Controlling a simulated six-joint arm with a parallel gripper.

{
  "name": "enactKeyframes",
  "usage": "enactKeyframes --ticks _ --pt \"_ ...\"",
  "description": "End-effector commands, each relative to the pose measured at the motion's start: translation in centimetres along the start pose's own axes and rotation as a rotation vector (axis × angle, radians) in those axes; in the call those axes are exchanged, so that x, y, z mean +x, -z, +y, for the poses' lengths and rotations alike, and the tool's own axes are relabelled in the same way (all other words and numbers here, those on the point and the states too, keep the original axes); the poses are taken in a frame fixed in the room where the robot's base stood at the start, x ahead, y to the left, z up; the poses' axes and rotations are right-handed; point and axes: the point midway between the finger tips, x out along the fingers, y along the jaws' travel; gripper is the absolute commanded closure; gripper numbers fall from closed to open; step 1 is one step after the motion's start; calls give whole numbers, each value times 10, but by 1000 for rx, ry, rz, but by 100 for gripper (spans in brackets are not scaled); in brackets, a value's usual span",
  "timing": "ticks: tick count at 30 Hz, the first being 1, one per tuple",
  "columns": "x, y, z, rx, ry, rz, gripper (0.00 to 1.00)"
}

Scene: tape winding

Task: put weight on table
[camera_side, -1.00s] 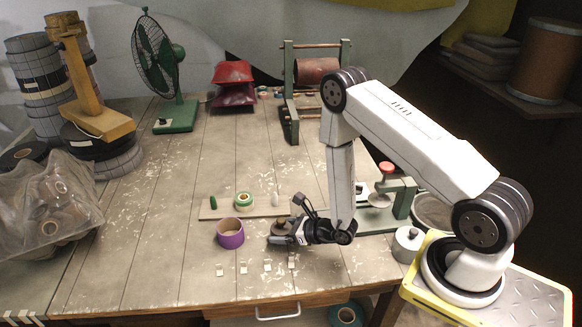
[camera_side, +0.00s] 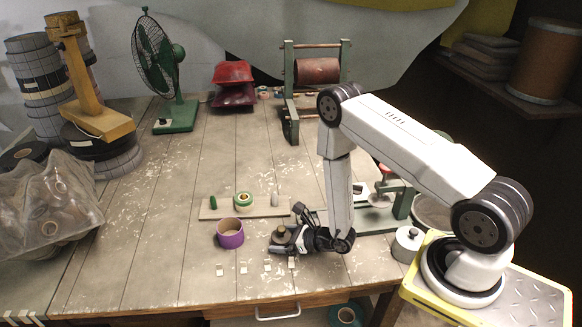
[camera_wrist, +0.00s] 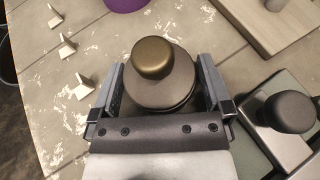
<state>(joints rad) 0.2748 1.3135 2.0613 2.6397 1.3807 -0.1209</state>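The weight (camera_wrist: 157,82) is a squat dark disc with a brass-coloured knob. In the wrist view it stands between the two fingers of my gripper (camera_wrist: 160,95), which flank its disc closely on both sides. In the side view the weight (camera_side: 282,232) shows with its knob up, at my gripper (camera_side: 284,242), low over the front of the table (camera_side: 160,235). My gripper appears shut on the weight. The underside of the weight is hidden, so I cannot tell whether it touches the table.
A purple tape roll (camera_side: 230,236) stands just left of my gripper. Several small pale pieces (camera_side: 267,268) lie in front. A lidded grey pot (camera_side: 407,245) stands right.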

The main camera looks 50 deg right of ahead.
Motion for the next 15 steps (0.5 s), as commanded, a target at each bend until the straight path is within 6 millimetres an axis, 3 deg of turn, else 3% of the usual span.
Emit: enactKeyframes --ticks 9,15 --pt "-1 -3 0 0 0 -1 0" --pt "-16 -2 -1 0 2 1 0"
